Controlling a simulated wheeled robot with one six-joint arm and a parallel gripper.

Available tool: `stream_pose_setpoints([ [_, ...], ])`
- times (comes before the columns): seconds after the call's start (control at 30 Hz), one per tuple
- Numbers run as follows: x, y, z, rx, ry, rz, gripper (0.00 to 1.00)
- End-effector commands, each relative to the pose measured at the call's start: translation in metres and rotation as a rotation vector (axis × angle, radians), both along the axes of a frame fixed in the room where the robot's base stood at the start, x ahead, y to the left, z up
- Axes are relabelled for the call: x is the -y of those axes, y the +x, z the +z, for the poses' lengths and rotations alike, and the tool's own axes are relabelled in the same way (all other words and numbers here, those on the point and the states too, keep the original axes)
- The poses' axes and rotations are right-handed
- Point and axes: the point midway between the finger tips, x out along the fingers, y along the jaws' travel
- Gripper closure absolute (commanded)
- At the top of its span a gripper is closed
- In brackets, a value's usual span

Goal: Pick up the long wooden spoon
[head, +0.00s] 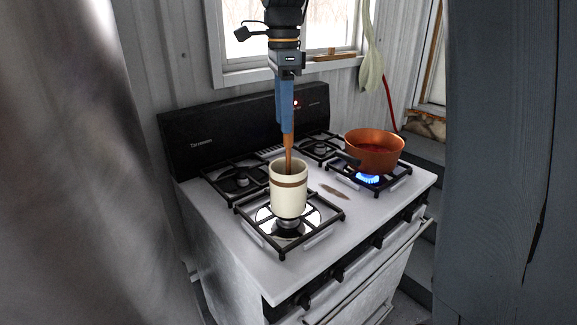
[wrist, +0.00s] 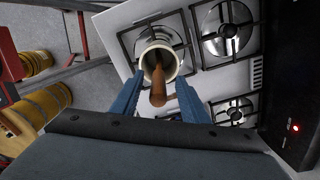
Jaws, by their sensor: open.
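The long wooden spoon (wrist: 158,88) is brown and stands in a cream crock with a brown band (head: 289,198). The crock sits on the front left burner grate of the stove. In the wrist view the spoon's upper end lies between the blue fingers of my gripper (wrist: 161,97), and the crock's round mouth (wrist: 146,54) shows beyond. In the head view my gripper (head: 287,130) points down above the crock, with the spoon (head: 288,158) below its tips. My gripper is open; the fingers stand apart on either side of the spoon. The spoon's lower part is hidden inside the crock.
A copper pot (head: 374,151) stands over a lit blue flame (head: 367,179) on the right burner. The stove's black back panel (head: 245,130) rises behind. A small flat brown item (head: 334,191) lies between the front grates. A window (head: 295,50) is behind.

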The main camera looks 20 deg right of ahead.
Motion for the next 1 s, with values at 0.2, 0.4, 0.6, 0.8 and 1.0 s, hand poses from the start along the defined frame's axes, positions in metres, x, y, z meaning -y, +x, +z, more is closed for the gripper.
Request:
stream_pose_setpoints([
  [0.2,0.006,-0.002,-0.021,-0.004,0.000,-0.002,0.59],
  [0.4,0.011,-0.002,-0.049,-0.003,0.000,-0.001,0.59],
  [0.6,0.011,-0.002,-0.061,0.000,0.000,-0.001,0.59],
  [0.8,0.011,-0.002,-0.062,0.000,0.000,-0.001,0.62],
  [1.0,0.010,-0.002,-0.061,0.000,0.000,-0.001,0.96],
])
